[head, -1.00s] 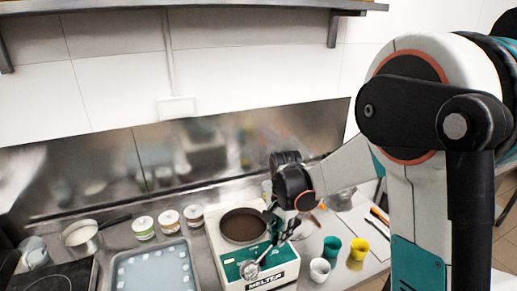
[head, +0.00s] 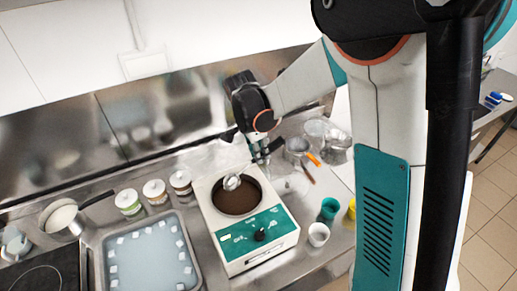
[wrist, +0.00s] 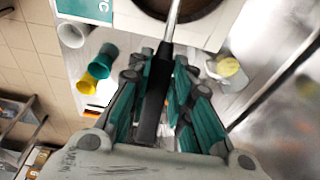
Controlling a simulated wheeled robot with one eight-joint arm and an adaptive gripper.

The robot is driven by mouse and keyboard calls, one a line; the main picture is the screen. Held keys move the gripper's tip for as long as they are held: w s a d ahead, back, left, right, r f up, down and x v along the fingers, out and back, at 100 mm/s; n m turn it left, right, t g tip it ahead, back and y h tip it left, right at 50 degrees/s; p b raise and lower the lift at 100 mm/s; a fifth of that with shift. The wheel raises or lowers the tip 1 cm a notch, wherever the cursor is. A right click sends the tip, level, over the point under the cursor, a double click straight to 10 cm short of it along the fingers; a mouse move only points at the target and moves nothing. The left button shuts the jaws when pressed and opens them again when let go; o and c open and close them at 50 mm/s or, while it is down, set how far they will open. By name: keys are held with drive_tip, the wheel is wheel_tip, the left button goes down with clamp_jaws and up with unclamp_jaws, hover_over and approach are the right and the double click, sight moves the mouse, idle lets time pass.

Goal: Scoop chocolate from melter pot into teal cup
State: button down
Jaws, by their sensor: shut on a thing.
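My gripper (head: 262,152) is shut on the black handle of a metal ladle (wrist: 152,105). In the head view, the ladle's shiny bowl (head: 231,183) is at the far part of the melter pot's opening. I cannot tell whether it touches the chocolate or what it holds. The melter pot (head: 240,212) contains dark brown chocolate and sits in the white and teal melter (head: 262,242). The teal cup (head: 329,207) stands upright on the counter to the right of the melter. It also shows left of my gripper in the wrist view (wrist: 103,61).
A white cup (head: 318,235) and a yellow cup (head: 352,209) stand beside the teal cup. Clear containers (head: 325,130) are behind them. Left of the melter are several lidded jars (head: 154,190), a tray (head: 105,250) and a saucepan (head: 64,220).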

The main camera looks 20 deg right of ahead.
sight(252, 161)
drive_tip(key=shift+b+x, duration=0.55)
drive_tip(key=shift+x, duration=0.6)
drive_tip(key=shift+s+a+f+b, duration=0.2)
drive_tip(key=shift+a+f+b, duration=0.15)
drive_tip(key=shift+a+f, duration=0.55)
drive_tip(key=shift+s+a+f+b, duration=0.15)
drive_tip(key=shift+a+f+b, duration=0.25)
drive_tip(key=shift+a+f, duration=0.45)
drive_tip(key=shift+s+a+f+b, duration=0.2)
drive_tip(key=shift+a+f+b, duration=0.15)
drive_tip(key=shift+a+f, duration=0.55)
drive_tip(key=shift+y, duration=0.6)
drive_tip(key=shift+w+d+r+p, duration=0.1)
drive_tip(key=shift+d+r+p, duration=0.3)
drive_tip(key=shift+r, duration=0.35)
drive_tip(key=shift+w+d+r+p, duration=0.1)
drive_tip(key=shift+d+r+p, duration=0.3)
drive_tip(key=shift+r, duration=0.4)
drive_tip(key=shift+d+r+p, duration=0.3)
drive_tip(key=shift+r+p, duration=0.15)
drive_tip(key=shift+r, duration=0.3)
drive_tip(key=shift+w+d+f+g+y+b, duration=0.15)
drive_tip(key=shift+d+y+b, duration=0.1)
drive_tip(key=shift+d+y, duration=0.3)
drive_tip(key=shift+w+d+f+g+y+b, duration=0.1)
drive_tip(key=shift+d+g+y+b, duration=0.1)
drive_tip(key=shift+d+y, duration=0.35)
drive_tip(key=shift+w+d+r+y+b, duration=0.1)
drive_tip(key=shift+d+y+b, duration=0.35)
drive_tip(key=shift+d+y, duration=0.35)
